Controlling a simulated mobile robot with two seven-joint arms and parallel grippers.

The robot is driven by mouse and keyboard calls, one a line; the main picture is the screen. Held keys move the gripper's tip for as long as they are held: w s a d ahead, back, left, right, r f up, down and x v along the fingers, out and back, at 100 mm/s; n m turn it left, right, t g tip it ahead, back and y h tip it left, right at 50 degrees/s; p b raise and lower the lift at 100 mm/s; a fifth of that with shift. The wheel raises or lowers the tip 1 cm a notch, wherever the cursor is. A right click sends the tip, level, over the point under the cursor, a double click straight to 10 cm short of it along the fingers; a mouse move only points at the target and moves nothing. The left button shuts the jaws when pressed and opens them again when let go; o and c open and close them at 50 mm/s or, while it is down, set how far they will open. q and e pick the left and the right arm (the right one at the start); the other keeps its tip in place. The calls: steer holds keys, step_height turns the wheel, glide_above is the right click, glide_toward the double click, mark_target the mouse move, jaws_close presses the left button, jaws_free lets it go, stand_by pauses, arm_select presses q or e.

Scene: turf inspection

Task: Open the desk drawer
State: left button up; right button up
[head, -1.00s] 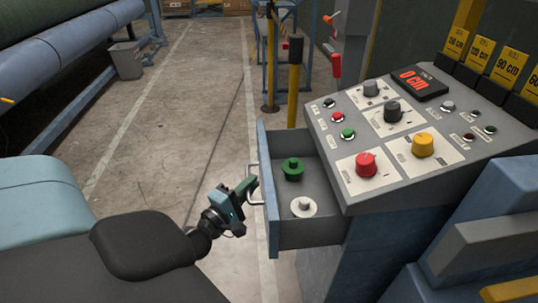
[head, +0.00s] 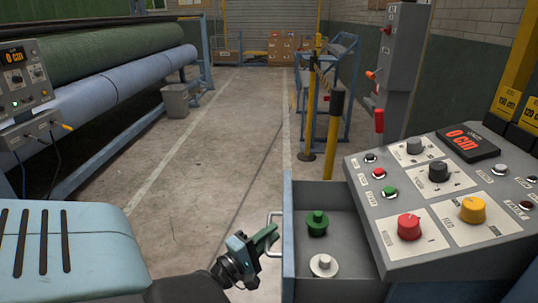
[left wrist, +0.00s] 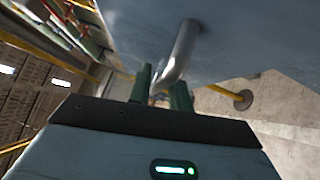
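The desk drawer (head: 287,238) stands pulled out to the left from under the sloped control desk. Its blue-grey front carries a bent metal handle (head: 273,217). A green knob-shaped piece (head: 317,224) and a white one (head: 323,266) lie inside it. My left gripper (head: 268,238) is at the handle, with its green fingers closed around the bar. In the left wrist view the handle (left wrist: 181,50) runs down from the drawer front (left wrist: 250,35) between the two fingers (left wrist: 160,92). My right gripper is not in view.
The control desk (head: 375,225) with knobs and a red 0 cm display (head: 467,142) is at the right. A yellow-black post (head: 335,130) stands behind the drawer. Large rolls (head: 125,75) and a grey bin (head: 176,101) are at the left. The floor (head: 225,130) between is clear.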

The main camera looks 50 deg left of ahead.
arm_select(q)
steer(key=s+f+b, duration=0.1)
steer(key=s, duration=0.6)
steer(key=shift+s+d+b, duration=0.3)
steer(key=shift+s, duration=0.05)
stand_by(0.5)
